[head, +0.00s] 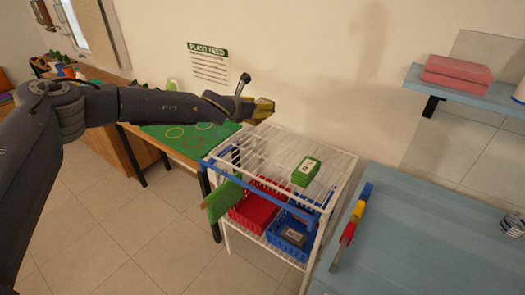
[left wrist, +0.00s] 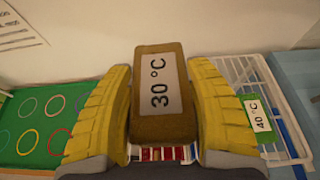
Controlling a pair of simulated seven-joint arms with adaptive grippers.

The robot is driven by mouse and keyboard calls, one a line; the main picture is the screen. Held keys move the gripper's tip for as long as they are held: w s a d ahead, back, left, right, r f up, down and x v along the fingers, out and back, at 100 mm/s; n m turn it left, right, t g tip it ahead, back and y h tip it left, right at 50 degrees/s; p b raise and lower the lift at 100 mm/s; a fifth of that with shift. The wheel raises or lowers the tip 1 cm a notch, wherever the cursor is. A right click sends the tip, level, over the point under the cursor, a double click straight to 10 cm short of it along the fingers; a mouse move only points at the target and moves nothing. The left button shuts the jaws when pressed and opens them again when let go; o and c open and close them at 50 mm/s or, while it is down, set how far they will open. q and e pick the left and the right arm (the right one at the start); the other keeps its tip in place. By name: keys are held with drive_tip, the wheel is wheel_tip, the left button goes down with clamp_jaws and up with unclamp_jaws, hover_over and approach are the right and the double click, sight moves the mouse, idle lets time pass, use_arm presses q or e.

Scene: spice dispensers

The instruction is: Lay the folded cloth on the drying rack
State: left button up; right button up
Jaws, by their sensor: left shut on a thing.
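My left gripper (head: 262,108) has yellow fingers and is shut on a brown folded cloth (left wrist: 162,97) labelled "30 °C". In the left wrist view the cloth stands between the two fingers. In the head view the gripper is above the far left part of the white wire drying rack (head: 338,166), and the cloth is hard to make out there. A green folded cloth (head: 306,171) labelled "40 °C" lies on the rack's top, toward the right; it also shows in the left wrist view (left wrist: 261,114). My right gripper is not in view.
Red (head: 252,212) and blue (head: 291,237) baskets stand under the rack's top. A green cloth (head: 223,200) hangs at its left side. A green mat (head: 188,138) lies on the left table. A pale blue table (head: 420,240) is at right. The rack's top left is clear.

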use_arm(q)
wheel_tip(320, 180, down, 18)
idle(0.7)
drive_tip(key=shift+f, duration=0.15)
drive_tip(key=o, duration=1.2)
drive_tip(key=shift+s+a+r, duration=0.25)
drive_tip(key=shift+s+r, duration=0.05)
drive_tip(key=v, duration=1.1)
drive_tip(key=shift+a, duration=0.15)
